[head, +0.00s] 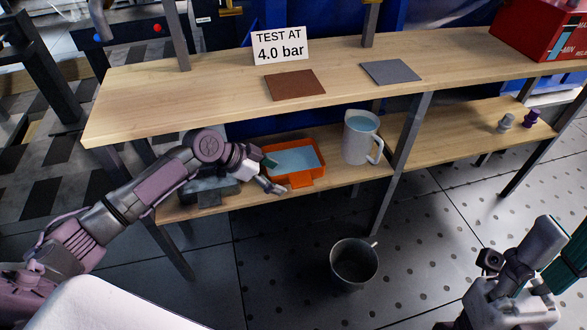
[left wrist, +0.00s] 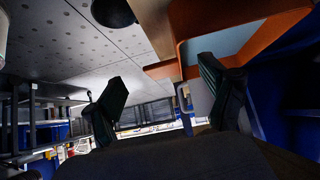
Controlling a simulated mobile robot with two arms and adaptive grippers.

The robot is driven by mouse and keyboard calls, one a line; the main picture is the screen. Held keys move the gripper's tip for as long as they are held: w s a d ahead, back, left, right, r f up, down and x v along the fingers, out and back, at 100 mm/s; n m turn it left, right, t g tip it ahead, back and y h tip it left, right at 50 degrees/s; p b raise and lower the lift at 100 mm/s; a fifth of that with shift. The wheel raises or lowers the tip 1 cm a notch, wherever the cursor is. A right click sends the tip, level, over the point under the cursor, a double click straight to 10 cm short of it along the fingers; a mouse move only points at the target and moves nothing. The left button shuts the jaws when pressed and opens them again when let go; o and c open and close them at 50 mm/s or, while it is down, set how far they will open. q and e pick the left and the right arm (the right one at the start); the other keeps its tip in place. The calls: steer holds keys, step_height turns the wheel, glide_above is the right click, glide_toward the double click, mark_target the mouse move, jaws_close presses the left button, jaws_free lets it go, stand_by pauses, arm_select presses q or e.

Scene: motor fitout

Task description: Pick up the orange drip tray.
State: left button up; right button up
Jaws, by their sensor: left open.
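The orange drip tray (head: 307,181) sits on the lower shelf, with a pale blue surface inside it. My left gripper (head: 272,175) is at the tray's left front corner, its fingers apart and empty. In the left wrist view the open fingers (left wrist: 165,95) show with the orange tray (left wrist: 245,22) above and behind the right-hand finger. I cannot tell whether that finger touches the rim. My right arm shows at the lower right of the head view, but its fingers are not clear.
A white jug (head: 357,140) with blue liquid stands close to the tray's right. A dark object (head: 209,190) lies left of the tray, behind my left arm. A bucket (head: 354,265) stands on the floor in front.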

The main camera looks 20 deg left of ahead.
mark_target(299, 179)
arm_select(q)
steer(key=w+d, duration=0.2)
steer(key=d, duration=0.1)
steer(key=shift+f+b, duration=0.1)
steer(key=shift+b, duration=0.25)
steer(key=b+x, duration=0.2)
steer(key=x, duration=0.2)
steer(key=shift+f, duration=0.2)
steer(key=shift+w+d+f, duration=0.15)
steer(key=shift+d, duration=0.05)
steer(key=shift+c, duration=0.8)
steer(key=c, duration=1.3)
jaws_close()
